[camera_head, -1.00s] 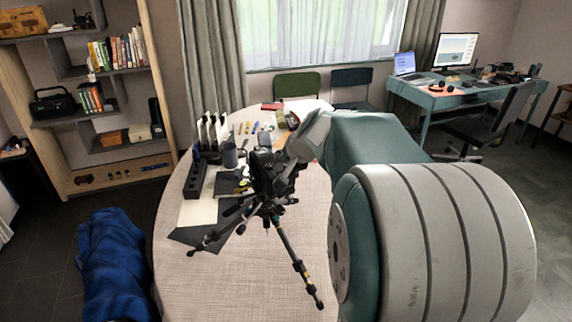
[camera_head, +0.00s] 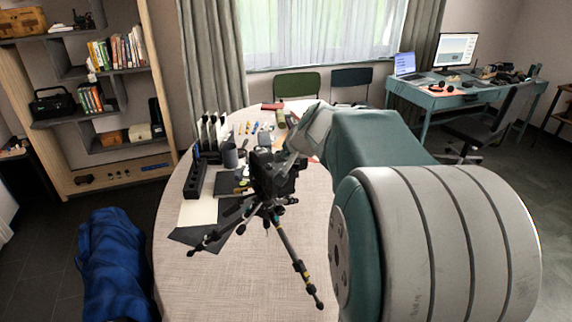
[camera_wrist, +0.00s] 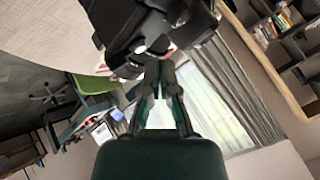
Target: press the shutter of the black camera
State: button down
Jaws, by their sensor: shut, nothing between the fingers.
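The black camera (camera_head: 268,178) is mounted on a black tripod (camera_head: 290,248) that stands on the round table. In the wrist view the camera (camera_wrist: 135,22) fills the top middle, with a pale round spot on its near side. My gripper (camera_head: 288,160) is at the camera's upper right side in the head view, partly lost against its dark body. In the wrist view my gripper (camera_wrist: 159,68) is shut and empty, its fingertips close together at the camera's edge. I cannot tell whether they touch it. I cannot make out the shutter button for certain.
The round table (camera_head: 185,285) has bare room at its front. A black rack (camera_head: 195,180), a dark cup (camera_head: 229,155) and small items lie left of and behind the tripod. Two chairs stand behind the table. A bookshelf (camera_head: 65,150) is at left, a desk (camera_head: 430,97) at right.

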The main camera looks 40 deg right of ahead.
jog(key=shift+r, duration=2.5)
jog(key=s+a+n+g+y, duration=0.1)
jog(key=s+a+n, duration=0.3)
jog(key=a, duration=0.6)
jog(key=s+a+f+n+g, duration=0.1)
jog(key=s+a+f+n, duration=0.2)
jog(key=s+a, duration=0.3)
jog(key=s+a+f+n+g, duration=0.1)
jog(key=s+a+f+n, duration=0.2)
jog(key=s, duration=1)
jog(key=a+f, duration=0.3)
jog(key=a, duration=0.1)
jog(key=shift+s+f+n+g, duration=0.15)
jog(key=shift+n+g, duration=0.15)
jog(key=shift+n, duration=0.1)
jog(key=shift+a, duration=0.15)
